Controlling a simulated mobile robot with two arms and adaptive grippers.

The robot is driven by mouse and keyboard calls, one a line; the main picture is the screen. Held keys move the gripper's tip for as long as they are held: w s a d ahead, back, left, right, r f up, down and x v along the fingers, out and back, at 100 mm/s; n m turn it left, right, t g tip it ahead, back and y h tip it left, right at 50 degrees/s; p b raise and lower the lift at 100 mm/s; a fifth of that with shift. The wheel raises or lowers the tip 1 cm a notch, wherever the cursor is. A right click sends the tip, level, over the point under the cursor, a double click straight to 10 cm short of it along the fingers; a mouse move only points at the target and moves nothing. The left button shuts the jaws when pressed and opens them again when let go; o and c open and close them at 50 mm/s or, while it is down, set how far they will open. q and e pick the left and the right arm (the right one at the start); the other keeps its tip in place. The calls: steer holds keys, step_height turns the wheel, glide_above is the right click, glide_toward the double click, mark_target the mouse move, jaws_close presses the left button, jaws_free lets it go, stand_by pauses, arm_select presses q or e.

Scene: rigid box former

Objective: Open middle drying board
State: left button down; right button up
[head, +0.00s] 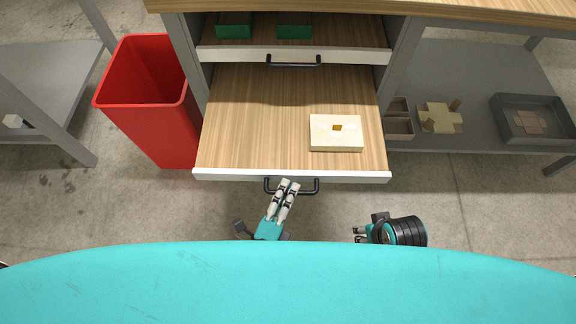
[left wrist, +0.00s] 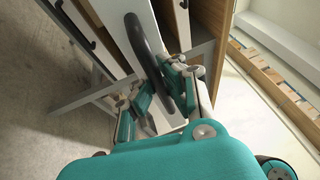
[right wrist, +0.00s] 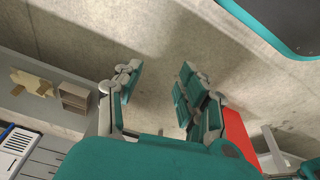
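The middle drying board (head: 250,130) is a wooden pull-out board with a white front edge. In the head view it stands far out from the unit. Its black bar handle (head: 308,191) is at the middle of the front edge and also shows in the left wrist view (left wrist: 148,48). My left gripper (head: 289,185) is at this handle, with a finger on each side of the bar, and looks shut on it. My right gripper (head: 358,235) hangs lower right, away from the board. In the right wrist view its fingers (right wrist: 157,90) are apart and empty.
A pale box (head: 336,145) lies on the pulled-out board. Above is another board with a black handle (head: 293,64) and green trays (head: 295,32). A red bin (head: 150,110) stands close left of the unit. A grey shelf (head: 455,85) with parts is on the right.

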arm_select(q)
steer(key=shift+s+f, duration=0.15)
steer(key=shift+s, duration=0.7)
steer(key=shift+s+f, duration=0.1)
steer(key=shift+s, duration=0.7)
arm_select(e)
steer(key=shift+f, duration=1.5)
arm_select(q)
steer(key=c, duration=1.4)
jaws_free()
steer(key=shift+w+r, duration=0.1)
steer(key=shift+r, duration=0.05)
steer(key=v, duration=1.2)
